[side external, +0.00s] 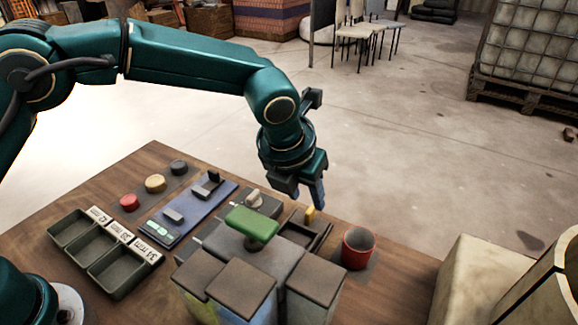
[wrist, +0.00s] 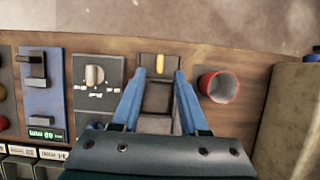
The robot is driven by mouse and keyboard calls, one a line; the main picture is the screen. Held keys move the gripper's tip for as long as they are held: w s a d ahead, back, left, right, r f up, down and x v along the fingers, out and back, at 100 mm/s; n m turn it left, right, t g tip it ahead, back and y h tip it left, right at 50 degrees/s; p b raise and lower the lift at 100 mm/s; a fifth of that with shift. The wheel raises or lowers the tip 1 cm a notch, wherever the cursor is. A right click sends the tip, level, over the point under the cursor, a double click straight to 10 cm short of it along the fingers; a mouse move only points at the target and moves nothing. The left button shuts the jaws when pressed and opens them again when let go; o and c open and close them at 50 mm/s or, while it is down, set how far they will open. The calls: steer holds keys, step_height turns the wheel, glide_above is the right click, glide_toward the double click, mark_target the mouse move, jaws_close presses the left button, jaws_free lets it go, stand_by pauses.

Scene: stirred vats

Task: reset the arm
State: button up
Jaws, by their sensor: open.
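My gripper (side external: 314,196) hangs from the teal arm over the far right part of the wooden table. Its two blue fingers (wrist: 164,78) are spread apart in the wrist view, with nothing held between them. Below and just beyond the fingertips is a dark tray-like unit (side external: 318,238) with a small upright yellow piece (side external: 310,214). The yellow piece also shows in the wrist view (wrist: 160,64), apart from the fingers. A red cup (side external: 357,247) stands right of the gripper and shows in the wrist view (wrist: 217,86). It looks empty.
Grey-lidded vats (side external: 241,286) and a green-topped piece (side external: 252,224) stand at the near side. A knob panel (wrist: 95,82), a blue slider panel (side external: 188,212), round red, yellow and black buttons (side external: 155,183) and labelled bins (side external: 117,271) lie left. A pale block (side external: 470,280) stands right.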

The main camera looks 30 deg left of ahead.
steer(key=shift+a+r, duration=0.1)
steer(key=a+r+n+t, duration=0.2)
steer(key=a+r, duration=0.4)
steer(key=r, duration=0.3)
steer(key=s+a+r+n, duration=0.6)
steer(key=a+n, duration=0.1)
steer(key=n, duration=0.2)
steer(key=s+a+f+n, duration=0.2)
steer(key=s+n, duration=0.5)
steer(key=n, duration=0.5)
steer(key=s+a+f+n+g, duration=0.1)
steer(key=s+f+n, duration=0.4)
steer(key=n, duration=0.8)
steer(key=s, duration=0.3)
steer(key=shift+a, duration=0.35)
